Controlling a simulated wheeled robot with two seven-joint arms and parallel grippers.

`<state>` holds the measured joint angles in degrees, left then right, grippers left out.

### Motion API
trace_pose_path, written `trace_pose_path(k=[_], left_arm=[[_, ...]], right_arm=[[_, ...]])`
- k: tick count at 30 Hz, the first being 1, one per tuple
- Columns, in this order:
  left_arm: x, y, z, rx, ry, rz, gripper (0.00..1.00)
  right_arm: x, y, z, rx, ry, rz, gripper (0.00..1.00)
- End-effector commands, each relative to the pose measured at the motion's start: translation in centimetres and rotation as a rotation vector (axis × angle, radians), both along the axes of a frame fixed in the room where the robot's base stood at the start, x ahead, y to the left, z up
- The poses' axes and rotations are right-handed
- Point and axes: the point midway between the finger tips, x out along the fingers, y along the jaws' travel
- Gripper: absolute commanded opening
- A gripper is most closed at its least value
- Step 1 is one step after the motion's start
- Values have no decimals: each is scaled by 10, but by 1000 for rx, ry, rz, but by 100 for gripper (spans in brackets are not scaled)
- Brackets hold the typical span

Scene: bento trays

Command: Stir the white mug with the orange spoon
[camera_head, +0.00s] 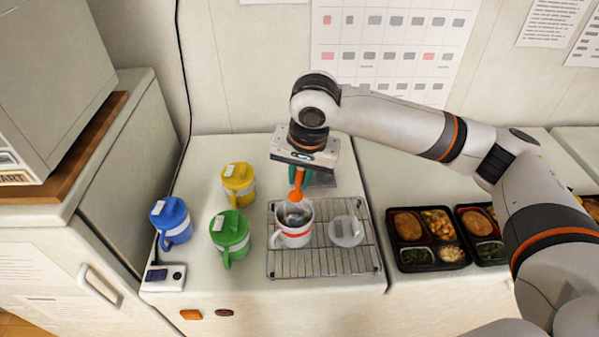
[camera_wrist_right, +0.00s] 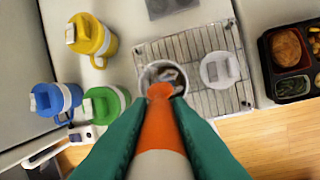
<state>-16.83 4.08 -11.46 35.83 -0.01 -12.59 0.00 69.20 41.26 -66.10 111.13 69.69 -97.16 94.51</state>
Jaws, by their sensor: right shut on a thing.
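The white mug (camera_head: 293,236) with an orange band stands upright and uncovered on a wire rack (camera_head: 345,262). My right gripper (camera_head: 298,178) is above the mug, shut on the orange spoon (camera_head: 296,193). The spoon points down at the mug's opening, and its lower end shows over or inside the mug; how deep it goes I cannot tell. In the right wrist view the green fingers (camera_wrist_right: 160,120) close around the spoon's orange and white handle (camera_wrist_right: 158,135), and the mug (camera_wrist_right: 150,77) shows beyond it, partly hidden. My left gripper is not in view.
Lidded blue (camera_head: 172,222), green (camera_head: 230,233) and yellow (camera_head: 239,184) mugs stand to the left. Bento trays (camera_head: 428,238) lie to the right. A small device (camera_head: 163,278) sits at the front left corner.

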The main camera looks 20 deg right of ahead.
Motion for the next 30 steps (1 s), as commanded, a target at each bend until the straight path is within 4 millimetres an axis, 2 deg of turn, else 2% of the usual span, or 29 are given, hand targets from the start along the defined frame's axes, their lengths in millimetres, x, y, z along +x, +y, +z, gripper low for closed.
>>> trace_pose_path(k=[1, 14, 30], left_arm=[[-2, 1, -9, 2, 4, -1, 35], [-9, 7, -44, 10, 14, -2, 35], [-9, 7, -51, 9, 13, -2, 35]], right_arm=[[-1, -1, -8, -1, -1, 0, 0], [-7, -2, -34, -1, -1, 0, 0], [1, 0, -73, 1, 2, -2, 0]])
